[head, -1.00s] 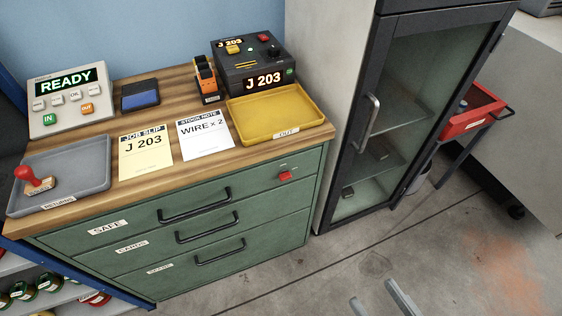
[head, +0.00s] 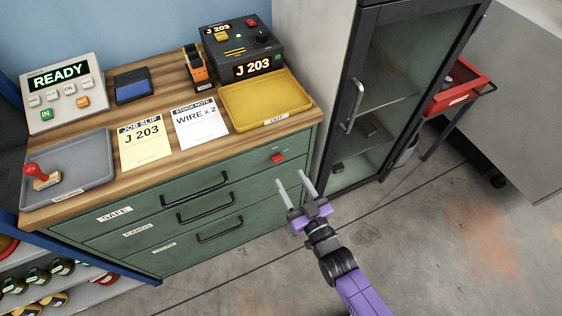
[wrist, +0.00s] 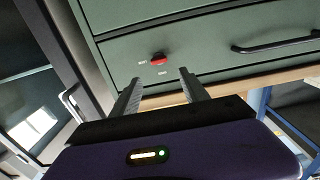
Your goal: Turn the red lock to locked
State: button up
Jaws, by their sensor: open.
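The red lock (head: 277,157) is a small red knob at the upper right of the top drawer front, the one labelled SAFE, on the green cabinet (head: 230,165). In the wrist view the lock (wrist: 158,59) shows ahead of the fingers, between their tips, with small labels beside it that are too small to read. My gripper (head: 294,183) is open and empty, in front of the cabinet, a little below and right of the lock. In the wrist view its two fingers (wrist: 158,76) point at the drawer front and appear apart from the lock.
The top drawer's black handle (head: 195,190) is left of the lock. The glass-door cabinet (head: 375,100) with its long handle stands close on the right. A yellow OUT tray (head: 313,103) sits on the top above the lock. Open floor lies in front.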

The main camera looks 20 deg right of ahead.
aim_at(279, 160)
jog(key=w, duration=0.7)
jog(key=shift+w+f+p, duration=0.15)
jog(key=shift+f+p, duration=0.15)
jog(key=shift+p, duration=0.1)
grip_shut()
dwell(1.2)
